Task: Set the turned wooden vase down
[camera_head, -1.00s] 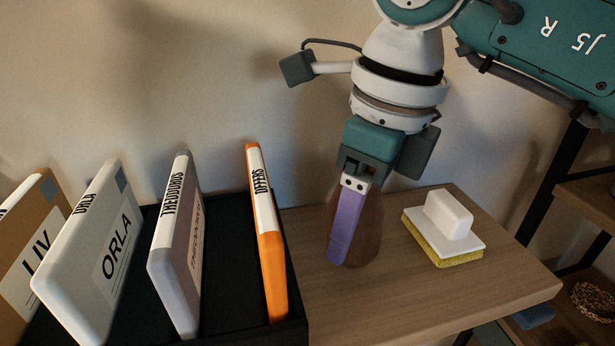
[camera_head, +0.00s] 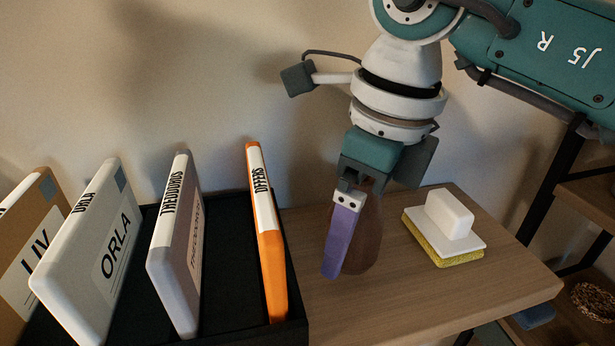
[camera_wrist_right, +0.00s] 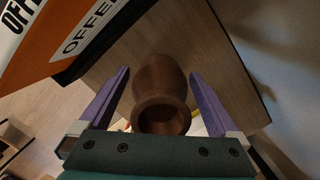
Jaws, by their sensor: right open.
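The turned wooden vase (camera_head: 367,240) is dark brown and stands upright on the wooden tabletop, partly hidden behind a purple finger in the head view. In the right wrist view the vase (camera_wrist_right: 160,95) shows its round open mouth facing the camera. My right gripper (camera_head: 346,272) is open around the vase. In the right wrist view, the purple fingers of the gripper (camera_wrist_right: 158,88) stand on either side of it, with a gap visible on both sides. My left gripper is in neither view.
A black box (camera_head: 232,262) with several upright cases, one orange (camera_head: 272,275), stands left of the vase. A white-handled block with a yellow sponge base (camera_head: 445,230) lies to the right. The wooden tabletop (camera_head: 430,296) is clear in front. A wall rises behind.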

